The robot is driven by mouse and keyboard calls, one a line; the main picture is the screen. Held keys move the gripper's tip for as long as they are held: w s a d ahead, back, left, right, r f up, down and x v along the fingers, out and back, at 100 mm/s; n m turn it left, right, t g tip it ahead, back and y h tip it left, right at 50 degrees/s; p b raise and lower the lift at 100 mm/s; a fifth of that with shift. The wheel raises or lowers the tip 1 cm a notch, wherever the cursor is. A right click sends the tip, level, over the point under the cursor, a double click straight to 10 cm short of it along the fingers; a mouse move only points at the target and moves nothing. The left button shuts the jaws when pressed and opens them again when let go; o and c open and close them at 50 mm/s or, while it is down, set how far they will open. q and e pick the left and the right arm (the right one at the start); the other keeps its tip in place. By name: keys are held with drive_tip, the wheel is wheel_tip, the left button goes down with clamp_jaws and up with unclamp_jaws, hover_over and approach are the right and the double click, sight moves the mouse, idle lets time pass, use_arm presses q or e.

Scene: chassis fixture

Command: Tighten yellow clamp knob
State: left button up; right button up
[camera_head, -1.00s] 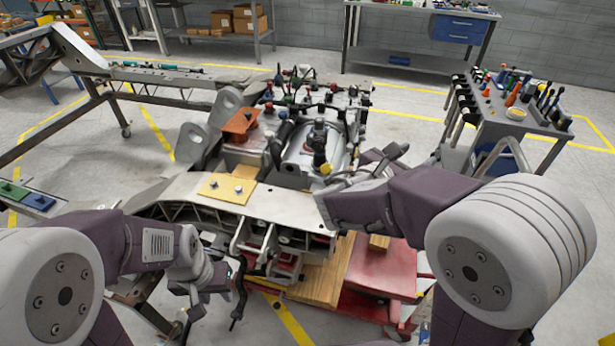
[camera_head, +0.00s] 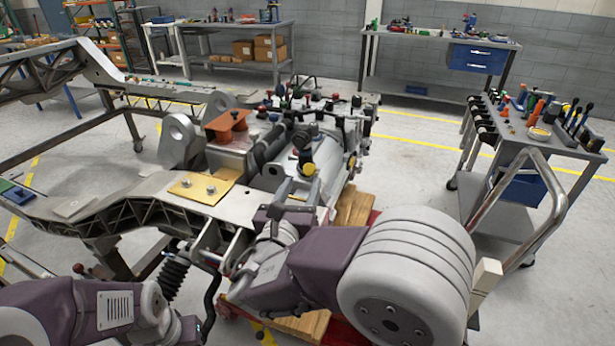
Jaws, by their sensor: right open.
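The yellow clamp knob (camera_head: 308,169) is a small yellow ball at the near end of a dark lever, on the clamp-covered metal fixture (camera_head: 330,160) in the middle of the head view. My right gripper (camera_head: 299,192) is open just below and in front of the knob, small in the picture. I cannot tell whether its fingers touch the knob. My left gripper (camera_head: 193,331) is at the bottom edge, left of centre, away from the knob. Its fingers are cut off or too dark to read.
A chassis frame (camera_head: 110,200) with a yellow plate (camera_head: 203,188) and an orange block (camera_head: 227,124) lies left of the fixture. Several clamps crowd the fixture's top. A tool cart (camera_head: 545,150) stands at right. Benches line the back wall. Open floor (camera_head: 415,150) lies between fixture and cart.

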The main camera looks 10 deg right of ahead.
sight(308, 171)
drive_tip(key=x, duration=0.6)
drive_tip(key=shift+b, duration=0.3)
clamp_jaws()
drive_tip(key=shift+a+f+m+h+b, duration=0.2)
drive_tip(key=shift+m+h+b, duration=0.15)
drive_tip(key=shift+m, duration=0.35)
drive_tip(key=shift+m+g+h, duration=0.4)
drive_tip(key=shift+m+h, duration=0.15)
drive_tip(key=shift+m, duration=0.35)
drive_tip(key=m+h, duration=0.1)
drive_tip(key=m+g, duration=0.1)
drive_tip(key=m, duration=0.1)
drive_tip(key=shift+r+m+g+h, duration=0.2)
drive_tip(key=shift+m+g+h, duration=0.1)
drive_tip(key=shift+h, duration=0.1)
unclamp_jaws()
drive_tip(key=shift+a, duration=0.1)
